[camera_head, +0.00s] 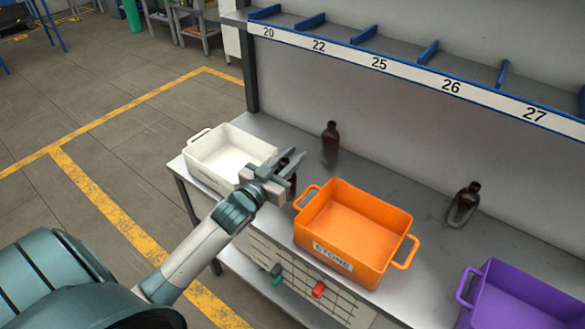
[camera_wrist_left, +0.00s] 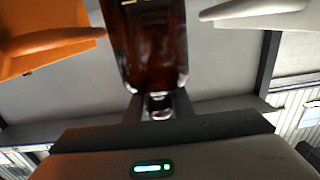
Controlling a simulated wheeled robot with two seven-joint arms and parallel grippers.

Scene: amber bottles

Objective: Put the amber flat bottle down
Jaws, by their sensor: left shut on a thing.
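My left gripper (camera_head: 279,177) is shut on a dark amber bottle (camera_head: 291,184), between the white box and the orange box. Much of this bottle is hidden behind the gripper in the head view. In the left wrist view the amber bottle (camera_wrist_left: 152,45) shows its glossy brown body, with its narrow neck between the fingers of the gripper (camera_wrist_left: 157,107). I cannot tell whether its base touches the grey table (camera_head: 395,180). My right gripper is in neither view.
A white box (camera_head: 207,176) stands left of the gripper, an orange box (camera_head: 343,262) to its right. Two more dark bottles stand behind, one near the back wall (camera_head: 330,146) and one at the right (camera_head: 464,203). A purple box (camera_head: 490,285) is far right. A numbered shelf (camera_head: 400,68) overhangs the back.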

